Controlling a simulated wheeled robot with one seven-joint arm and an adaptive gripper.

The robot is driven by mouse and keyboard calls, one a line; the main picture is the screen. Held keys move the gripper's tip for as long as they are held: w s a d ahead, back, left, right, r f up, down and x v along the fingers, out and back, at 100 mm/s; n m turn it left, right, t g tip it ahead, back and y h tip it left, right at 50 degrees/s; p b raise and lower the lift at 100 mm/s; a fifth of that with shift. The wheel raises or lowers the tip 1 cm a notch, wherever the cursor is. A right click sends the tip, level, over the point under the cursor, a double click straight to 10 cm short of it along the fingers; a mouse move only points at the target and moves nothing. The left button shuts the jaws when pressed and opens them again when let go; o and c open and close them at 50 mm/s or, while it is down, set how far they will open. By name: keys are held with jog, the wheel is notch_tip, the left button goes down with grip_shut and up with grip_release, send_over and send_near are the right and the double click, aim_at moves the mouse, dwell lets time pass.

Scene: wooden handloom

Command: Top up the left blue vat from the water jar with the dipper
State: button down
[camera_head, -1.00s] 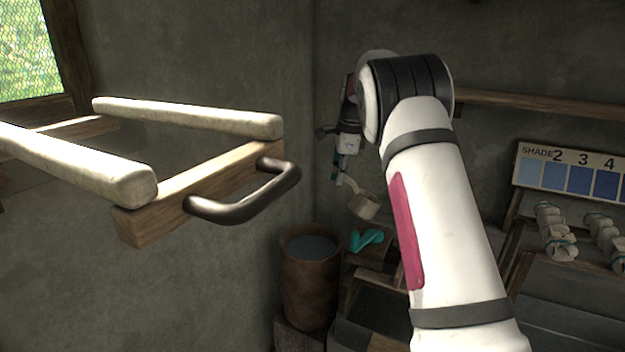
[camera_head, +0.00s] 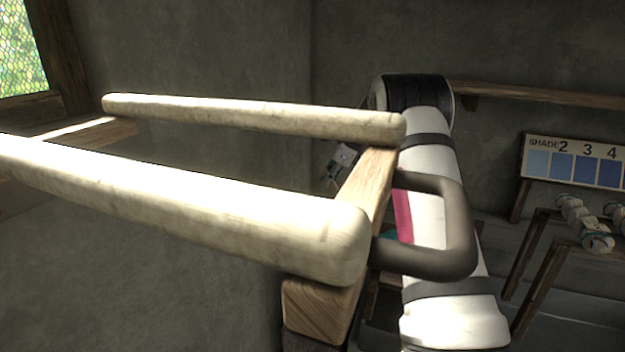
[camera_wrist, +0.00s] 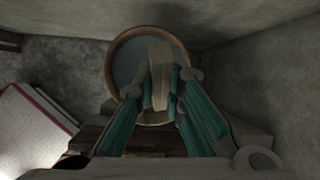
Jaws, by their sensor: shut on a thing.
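My gripper (camera_wrist: 162,88) is shut on the dipper (camera_wrist: 160,62), whose pale wooden handle stands between the teal fingers in the wrist view. In the head view only part of the gripper (camera_head: 343,160) shows behind the wooden frame; its fingers and the dipper are hidden there. The water jar (camera_wrist: 113,62), with a round brown rim and grey water inside, lies beyond the fingertips in the wrist view, and the dipper overlaps its mouth. I cannot tell whether the dipper touches the water. The jar is hidden in the head view. No blue vat is recognisable.
A shade board (camera_head: 575,163) hangs at the right above racks with yarn bundles (camera_head: 590,232). Walls stand close around the jar.

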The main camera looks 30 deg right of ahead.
jog(key=shift+w+a+f, duration=0.2)
jog(key=shift+w+f, duration=0.05)
jog(key=shift+f, duration=0.25)
notch_tip(320, 180, down, 21)
jog(key=b, duration=0.8)
dwell(0.8)
jog(key=shift+r+p, duration=3.25)
jog(key=shift+r, duration=5.35)
